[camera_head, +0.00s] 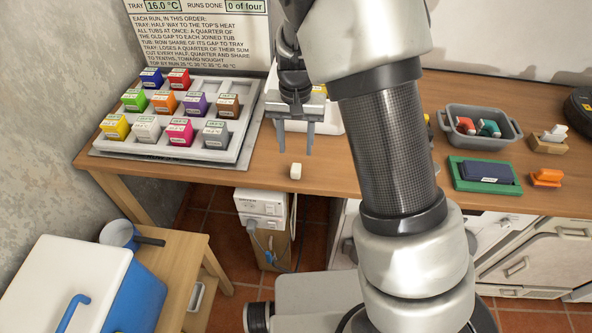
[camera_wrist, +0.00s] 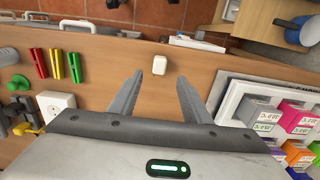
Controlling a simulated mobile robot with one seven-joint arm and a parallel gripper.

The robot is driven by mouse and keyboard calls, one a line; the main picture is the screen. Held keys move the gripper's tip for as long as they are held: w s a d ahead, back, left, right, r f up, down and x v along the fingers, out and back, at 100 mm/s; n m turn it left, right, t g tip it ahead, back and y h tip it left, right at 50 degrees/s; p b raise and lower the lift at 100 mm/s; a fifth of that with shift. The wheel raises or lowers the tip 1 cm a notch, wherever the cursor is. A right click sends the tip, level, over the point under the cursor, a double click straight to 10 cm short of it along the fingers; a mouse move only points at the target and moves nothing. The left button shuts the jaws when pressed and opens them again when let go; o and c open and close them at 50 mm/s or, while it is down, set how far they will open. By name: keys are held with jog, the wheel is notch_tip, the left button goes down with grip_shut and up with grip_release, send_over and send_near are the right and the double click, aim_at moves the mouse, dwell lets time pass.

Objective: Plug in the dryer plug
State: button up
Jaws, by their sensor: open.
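A small white block (camera_head: 296,171), which looks like the plug, lies on the wooden table near its front edge. It also shows in the wrist view (camera_wrist: 159,65), just beyond my fingertips and roughly midway between them. My gripper (camera_head: 295,148) is open and empty, fingers pointing down above the table behind the block; it also shows in the wrist view (camera_wrist: 160,80). A white box labelled as a dryer (camera_head: 262,207) stands below the table edge, with a pale cord beside it. A white socket box with two holes (camera_wrist: 57,106) sits on the table in the wrist view; my arm hides that area in the head view.
A grey tray of coloured tubs (camera_head: 247,149) stands left of my gripper. Red, yellow and green bars (camera_wrist: 57,65) lie near the socket. A grey bin (camera_head: 455,140) and a green tray (camera_head: 456,182) are at right. The table around the block is clear.

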aim_at(296, 167)
jog(key=shift+f, duration=1.5)
notch_tip(296, 167, down, 5)
jog(key=shift+f, duration=0.1)
jog(key=c, duration=1.1)
jog(key=shift+o, duration=0.2)
notch_tip(296, 167, up, 10)
